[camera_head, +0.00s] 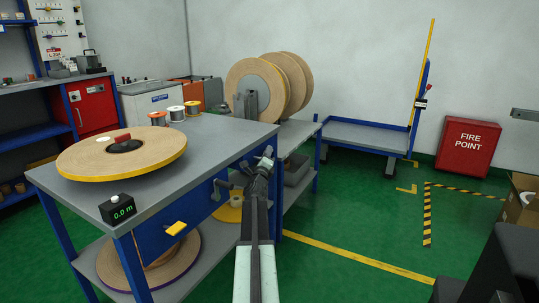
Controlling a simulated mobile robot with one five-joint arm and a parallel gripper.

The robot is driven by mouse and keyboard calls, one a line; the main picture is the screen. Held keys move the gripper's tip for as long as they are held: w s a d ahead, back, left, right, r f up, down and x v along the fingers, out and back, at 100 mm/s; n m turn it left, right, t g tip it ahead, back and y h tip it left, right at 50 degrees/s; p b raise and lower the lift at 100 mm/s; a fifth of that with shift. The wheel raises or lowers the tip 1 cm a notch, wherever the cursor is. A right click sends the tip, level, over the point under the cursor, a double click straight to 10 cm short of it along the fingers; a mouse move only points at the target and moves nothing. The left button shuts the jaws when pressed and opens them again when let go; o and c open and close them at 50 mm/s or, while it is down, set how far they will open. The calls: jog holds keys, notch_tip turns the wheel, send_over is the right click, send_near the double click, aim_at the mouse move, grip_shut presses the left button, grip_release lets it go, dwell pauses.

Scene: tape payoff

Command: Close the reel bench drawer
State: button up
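The reel bench (213,146) stands at left centre, with a grey top and blue legs. The blue drawer front (153,242) is under its top on the side facing me and has a yellow handle (176,228). How far the drawer stands out is hard to tell from this angle. My gripper (265,158) is at the end of my raised arm, to the right of the handle and apart from it, by the bench's right end. Its fingers are too small to show whether they are open or shut.
A large tape reel (77,160) and a black counter (117,208) reading 0.0 m are on the bench. More reels lie on its lower shelf (210,232). A blue cart (365,137) and a red fire point box (468,146) stand behind.

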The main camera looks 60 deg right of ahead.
jog(key=shift+s, duration=0.1)
dwell(0.5)
jog(key=b+v, duration=0.1)
jog(key=v, duration=0.6)
jog(key=shift+a+b, duration=0.35)
jog(key=shift+s+f, duration=0.15)
